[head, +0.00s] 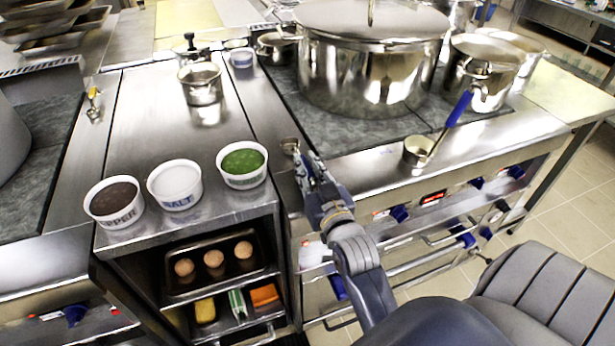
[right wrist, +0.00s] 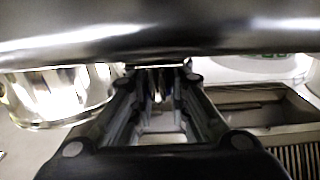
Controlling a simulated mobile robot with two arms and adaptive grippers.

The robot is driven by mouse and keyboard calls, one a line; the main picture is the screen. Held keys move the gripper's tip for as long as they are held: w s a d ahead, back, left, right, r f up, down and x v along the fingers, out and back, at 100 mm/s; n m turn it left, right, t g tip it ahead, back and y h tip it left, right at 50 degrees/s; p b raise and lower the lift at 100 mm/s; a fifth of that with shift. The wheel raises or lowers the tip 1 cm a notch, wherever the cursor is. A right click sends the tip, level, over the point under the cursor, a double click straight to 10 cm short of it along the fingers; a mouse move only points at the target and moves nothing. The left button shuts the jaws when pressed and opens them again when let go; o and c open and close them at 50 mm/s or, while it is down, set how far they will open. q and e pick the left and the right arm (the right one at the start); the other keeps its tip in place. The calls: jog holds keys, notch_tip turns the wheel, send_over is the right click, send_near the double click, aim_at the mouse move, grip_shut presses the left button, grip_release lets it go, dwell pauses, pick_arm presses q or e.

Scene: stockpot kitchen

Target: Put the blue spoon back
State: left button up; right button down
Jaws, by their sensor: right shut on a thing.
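A ladle-like spoon with a blue handle (head: 459,108) stands tilted at the front edge of the stove. Its metal bowl (head: 418,151) is low, and its handle leans up to the right toward the pots. My right gripper (head: 306,166) is well to the left of it, above the seam between counter and stove. It is shut on a small metal thing (head: 290,146), mostly hidden by the fingers, so I cannot tell what it is. In the right wrist view the fingers (right wrist: 160,105) are close together and a dark bar crosses above them. My left gripper is not in view.
A big lidded stockpot (head: 370,70) and a smaller pot (head: 482,75) stand on the stove. White tubs of pepper (head: 115,203), salt (head: 175,187) and green stuff (head: 242,165) line the counter's front. A small pot (head: 201,83) stands behind; mid-counter is clear.

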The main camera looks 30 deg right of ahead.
jog(key=shift+f, duration=0.1)
jog(key=shift+f, duration=0.2)
jog(key=c, duration=1.5)
grip_release()
jog(key=shift+c, duration=0.2)
